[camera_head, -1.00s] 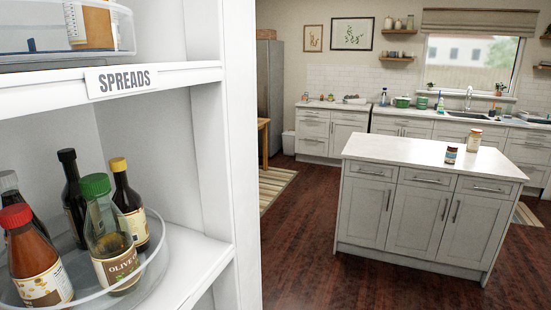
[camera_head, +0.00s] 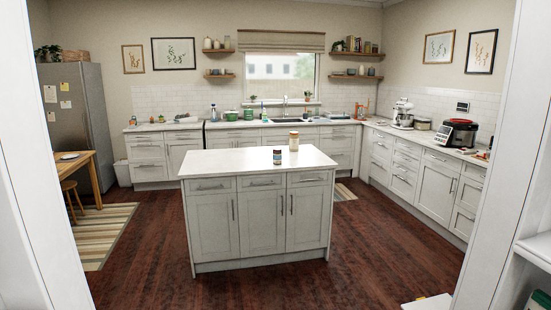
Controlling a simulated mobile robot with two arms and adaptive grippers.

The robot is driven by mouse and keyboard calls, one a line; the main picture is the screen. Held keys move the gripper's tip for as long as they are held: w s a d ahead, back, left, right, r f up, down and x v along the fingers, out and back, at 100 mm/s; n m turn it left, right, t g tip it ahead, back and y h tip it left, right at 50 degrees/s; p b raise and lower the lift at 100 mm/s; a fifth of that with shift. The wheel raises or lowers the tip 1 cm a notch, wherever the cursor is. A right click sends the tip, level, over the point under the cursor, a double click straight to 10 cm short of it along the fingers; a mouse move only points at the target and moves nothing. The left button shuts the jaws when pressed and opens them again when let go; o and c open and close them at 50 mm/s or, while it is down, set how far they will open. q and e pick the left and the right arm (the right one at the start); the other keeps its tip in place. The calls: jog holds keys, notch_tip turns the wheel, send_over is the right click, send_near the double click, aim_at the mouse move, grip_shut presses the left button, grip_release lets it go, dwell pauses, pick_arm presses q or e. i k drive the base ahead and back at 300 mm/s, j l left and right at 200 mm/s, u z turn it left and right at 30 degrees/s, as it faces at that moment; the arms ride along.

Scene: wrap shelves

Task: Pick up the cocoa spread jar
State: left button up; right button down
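Two small jars stand upright on the white top of the kitchen island (camera_head: 225,163). The nearer one is a dark jar (camera_head: 277,157) with a blue-and-light label. The other is a taller pale jar (camera_head: 294,141) with a light brown lid, just behind it and to the right. Their labels are too small to read, so I cannot tell which is the cocoa spread jar. Neither of my grippers shows in the head view.
Dark wooden floor (camera_head: 150,260) lies open around the island. A table (camera_head: 75,165) and stool stand at left by the fridge (camera_head: 80,115). Counters with appliances line the back and right.

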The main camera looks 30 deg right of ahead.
aim_at(277, 156)
jog(key=i+l, duration=0.1)
jog(key=l, duration=0.2)
jog(key=i+l, duration=0.1)
jog(key=l, duration=0.15)
jog(key=i+l+u, duration=0.1)
jog(key=i+l, duration=0.2)
jog(key=i+l+u, duration=0.1)
jog(key=i+l, duration=0.2)
jog(key=i+l+u, duration=0.1)
jog(key=i+l, duration=0.2)
jog(key=l, duration=0.15)
jog(key=i+l+u, duration=0.1)
jog(key=i+l, duration=0.15)
jog(key=i+l+u, duration=0.1)
jog(key=i+l, duration=0.2)
jog(key=l, duration=0.25)
jog(key=i+l+u, duration=0.1)
jog(key=i+l, duration=0.15)
jog(key=l, duration=0.15)
jog(key=i+l+u, duration=0.1)
jog(key=l, duration=0.45)
jog(key=i+l+u, duration=0.15)
jog(key=l, duration=0.4)
jog(key=i+l+u, duration=0.1)
jog(key=l, duration=0.45)
jog(key=i+l+u, duration=0.1)
jog(key=l, duration=0.45)
jog(key=i+l+u, duration=0.15)
jog(key=l, duration=0.4)
